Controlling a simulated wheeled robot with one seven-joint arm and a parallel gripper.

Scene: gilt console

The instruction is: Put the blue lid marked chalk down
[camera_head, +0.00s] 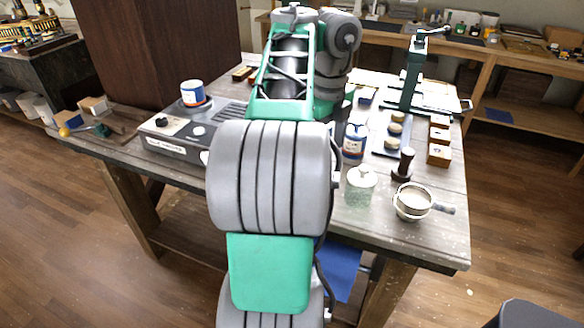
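I cannot make out a lid marked chalk for sure. A blue and white can (354,143) stands on the workbench (440,225) just right of my arm; its top looks blue, but its lettering is too small to read. Another blue and white can (193,92) stands on the grey appliance at the left. My arm fills the middle of the view and bends down at its far end. A dark part of my gripper (340,120) seems to show beside the nearer can. Its fingers and anything between them are hidden behind my arm.
A glass jar (361,186) and a metal sieve (412,201) stand near the bench's front right. A dark tamper (403,164), small wooden boxes (438,154) and a green lever press (412,75) stand behind them. The grey appliance (180,135) takes up the left side. The front right corner is clear.

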